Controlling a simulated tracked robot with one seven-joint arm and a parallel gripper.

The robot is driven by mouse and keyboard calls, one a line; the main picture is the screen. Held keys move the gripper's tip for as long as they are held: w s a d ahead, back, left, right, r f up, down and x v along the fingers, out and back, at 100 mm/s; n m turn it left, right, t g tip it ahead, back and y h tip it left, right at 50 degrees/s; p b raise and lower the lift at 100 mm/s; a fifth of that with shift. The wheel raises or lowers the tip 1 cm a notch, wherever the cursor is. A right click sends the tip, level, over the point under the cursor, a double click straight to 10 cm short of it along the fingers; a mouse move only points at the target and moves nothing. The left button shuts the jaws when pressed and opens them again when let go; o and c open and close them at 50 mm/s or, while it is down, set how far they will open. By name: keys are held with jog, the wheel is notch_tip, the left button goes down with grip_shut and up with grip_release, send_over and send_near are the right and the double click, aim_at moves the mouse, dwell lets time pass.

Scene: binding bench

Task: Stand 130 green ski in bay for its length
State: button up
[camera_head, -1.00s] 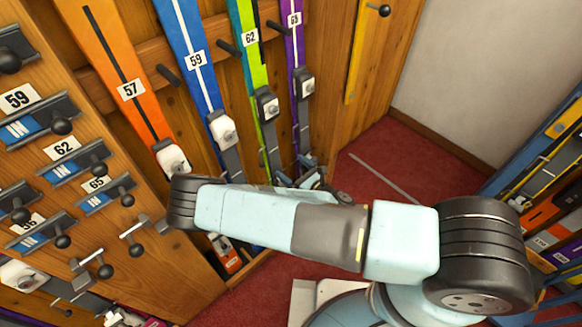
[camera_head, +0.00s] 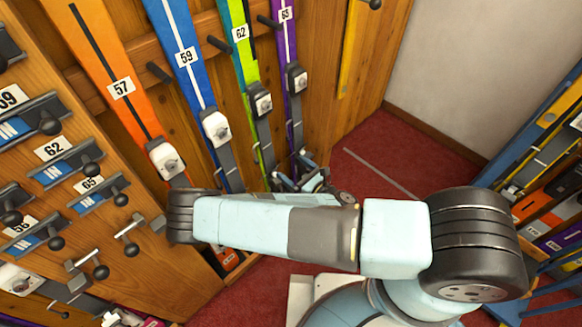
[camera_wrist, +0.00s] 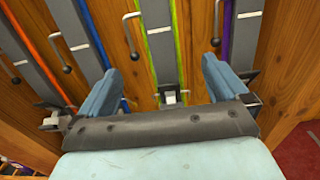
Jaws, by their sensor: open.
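My gripper (camera_wrist: 161,68) is open and empty. In the wrist view its two fingers lie on either side of the green ski's lower part (camera_wrist: 160,40), apart from it. In the head view my gripper (camera_head: 310,180) is low by the feet of the skis, partly hidden by my arm.
An orange ski (camera_head: 110,75) marked 57 stands at the left. A wooden panel (camera_head: 115,165) with numbered brackets and knobs is left of it. More skis (camera_head: 545,175) fill a rack at the right. Red carpet (camera_head: 400,140) is clear between.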

jog(key=shift+v, duration=1.65)
